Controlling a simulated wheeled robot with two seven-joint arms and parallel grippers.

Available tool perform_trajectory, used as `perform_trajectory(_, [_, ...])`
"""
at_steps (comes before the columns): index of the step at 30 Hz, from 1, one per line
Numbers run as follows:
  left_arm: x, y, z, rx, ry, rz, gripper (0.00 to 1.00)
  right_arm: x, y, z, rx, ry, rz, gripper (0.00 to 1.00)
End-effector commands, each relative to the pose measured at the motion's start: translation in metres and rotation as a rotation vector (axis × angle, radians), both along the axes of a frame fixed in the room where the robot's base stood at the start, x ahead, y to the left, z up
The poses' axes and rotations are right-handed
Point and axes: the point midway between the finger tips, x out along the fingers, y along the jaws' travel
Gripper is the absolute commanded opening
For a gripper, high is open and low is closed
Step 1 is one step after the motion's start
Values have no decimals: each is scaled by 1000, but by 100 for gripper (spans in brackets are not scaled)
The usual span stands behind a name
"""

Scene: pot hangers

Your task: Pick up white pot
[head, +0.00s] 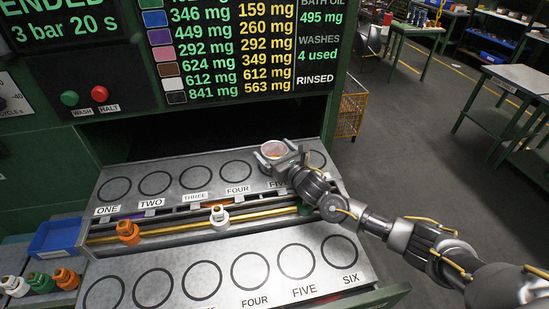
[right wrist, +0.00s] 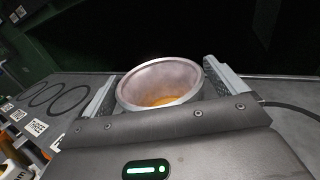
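A pale, round, open-topped pot (head: 273,150) is at the FIVE place of the back row in the head view. It looks whitish to pinkish, with orange at the bottom inside. It also shows in the right wrist view (right wrist: 160,84). My right gripper (head: 284,154) has one finger on each side of it, and both fingers appear to meet its wall. Whether its base touches the plate is hidden. A small white fitting (head: 219,217) stands on the rail between the rows. My left gripper is not in view.
An orange fitting (head: 128,232) stands further left on the rail. White, green and orange fittings (head: 38,283) and a blue bin (head: 55,237) are at the far left. The front plate (head: 222,294) has empty marked circles. A dark recess lies behind the back row.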

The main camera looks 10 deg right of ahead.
Motion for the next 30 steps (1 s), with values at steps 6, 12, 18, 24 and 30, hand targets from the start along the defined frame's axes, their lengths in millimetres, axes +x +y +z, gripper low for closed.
perform_trajectory(6, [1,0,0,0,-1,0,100,0,0,0,0,0,0,67])
perform_trajectory(12, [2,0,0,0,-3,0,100,0,0,1,0,-1,0,53])
perform_trajectory(18, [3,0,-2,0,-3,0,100,0,0,2,1,-2,0,53])
perform_trajectory(24, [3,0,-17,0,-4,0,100,0,0,15,1,-5,2,53])
perform_trajectory(30, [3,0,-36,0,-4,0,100,-24,-3,55,3,-6,3,53])
